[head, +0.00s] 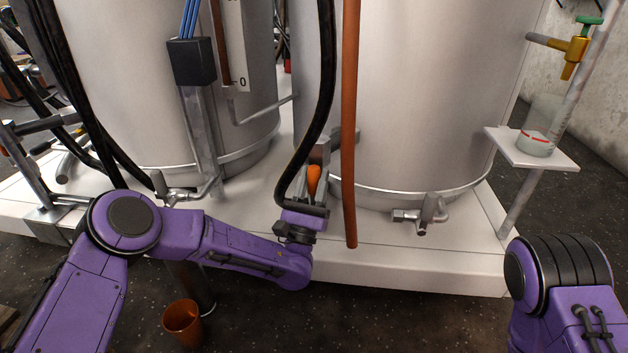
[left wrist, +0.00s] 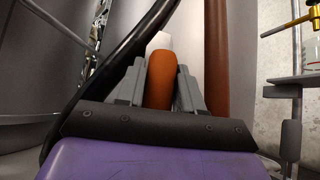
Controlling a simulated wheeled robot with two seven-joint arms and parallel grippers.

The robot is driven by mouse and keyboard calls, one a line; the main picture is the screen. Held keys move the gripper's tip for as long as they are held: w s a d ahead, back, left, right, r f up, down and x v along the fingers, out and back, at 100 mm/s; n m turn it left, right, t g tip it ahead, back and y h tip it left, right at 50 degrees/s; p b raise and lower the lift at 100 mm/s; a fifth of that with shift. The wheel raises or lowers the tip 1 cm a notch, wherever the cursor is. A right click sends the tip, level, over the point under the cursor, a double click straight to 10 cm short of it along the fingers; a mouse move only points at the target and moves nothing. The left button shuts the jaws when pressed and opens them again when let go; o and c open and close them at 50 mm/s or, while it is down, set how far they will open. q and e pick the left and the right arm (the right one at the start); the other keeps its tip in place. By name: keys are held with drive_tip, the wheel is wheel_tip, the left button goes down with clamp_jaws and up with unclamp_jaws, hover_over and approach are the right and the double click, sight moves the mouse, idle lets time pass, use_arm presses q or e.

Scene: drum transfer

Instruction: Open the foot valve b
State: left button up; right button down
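An orange valve handle (head: 313,180) stands upright at the foot of the right tank, in the gap between the two tanks. It also shows in the left wrist view (left wrist: 160,82). My left gripper (head: 312,190) is around it, with one grey finger against each side, and appears shut on it. The valve body behind the handle is mostly hidden by the gripper and a black hose. I cannot read any label that marks valve b. My right gripper is out of view; only part of my right arm shows at the lower right.
An orange pipe (head: 350,130) and a black hose (head: 318,110) hang close beside the left gripper. Metal outlet fittings (head: 422,215) sit low on the right tank. A glass beaker (head: 538,140) stands on a small shelf at right. An orange cup (head: 183,322) is below my left arm.

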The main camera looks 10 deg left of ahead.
use_arm(q)
drive_tip(key=o, duration=0.3)
drive_tip(key=shift+a+f+y, duration=0.2)
drive_tip(key=shift+a+y, duration=0.05)
drive_tip(key=shift+y, duration=0.05)
drive_tip(key=shift+o, duration=0.2)
drive_tip(key=shift+d, duration=0.15)
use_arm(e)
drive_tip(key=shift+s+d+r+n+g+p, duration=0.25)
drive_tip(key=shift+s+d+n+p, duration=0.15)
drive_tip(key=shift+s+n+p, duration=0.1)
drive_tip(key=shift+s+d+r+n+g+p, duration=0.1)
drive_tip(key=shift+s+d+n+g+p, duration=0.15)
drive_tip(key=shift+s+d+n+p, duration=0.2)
use_arm(q)
drive_tip(key=v, duration=1)
drive_tip(key=shift+s+f, duration=0.15)
drive_tip(key=shift+s, duration=0.05)
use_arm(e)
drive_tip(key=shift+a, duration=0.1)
